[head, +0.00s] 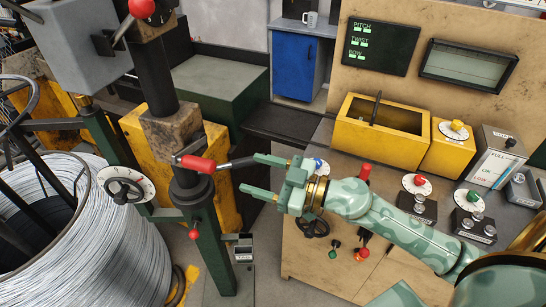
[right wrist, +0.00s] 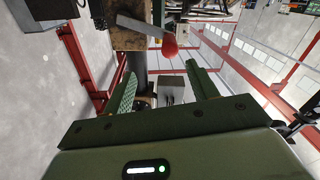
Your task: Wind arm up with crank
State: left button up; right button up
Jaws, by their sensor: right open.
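The crank's red grip (head: 198,164) sits at the side of a worn brown block (head: 170,132) on a dark upright column. In the right wrist view a flat metal crank arm (right wrist: 140,26) ends in the red grip (right wrist: 169,46), which lies ahead of the fingers. My right gripper (head: 250,173) comes in from the right, open and empty, its two green fingers pointing left toward the crank. The fingertips are apart from the red grip. A dark rod shows between the grip and the upper finger. My left gripper is not in view.
A large coil of wire (head: 110,245) fills the lower left. A white dial with a black handwheel (head: 125,186) stands beside the column. A workbench at right carries a yellow bin (head: 380,133), knobs and small boxes. A second red knob (head: 142,8) is higher up.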

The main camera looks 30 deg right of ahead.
aim_at(201, 165)
jog(key=w+a+p, duration=0.1)
jog(key=w+a, duration=0.1)
jog(key=a, duration=0.1)
jog(key=w+a+m+p, duration=0.1)
jog(key=w+a+p, duration=0.1)
jog(key=w+a, duration=0.1)
jog(key=w+a+m+p, duration=0.1)
jog(key=w+a, duration=0.2)
jog(key=shift+a+r+g, duration=0.3)
jog(key=shift+a+r, duration=0.05)
jog(key=shift+a, duration=0.05)
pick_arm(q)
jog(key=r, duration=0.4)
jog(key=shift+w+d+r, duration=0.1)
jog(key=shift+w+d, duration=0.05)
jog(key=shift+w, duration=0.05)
pick_arm(e)
jog(key=shift+w+a+f, duration=0.15)
jog(key=shift+w+f, duration=0.05)
jog(key=shift+f, duration=0.05)
jog(key=shift+c, duration=0.4)
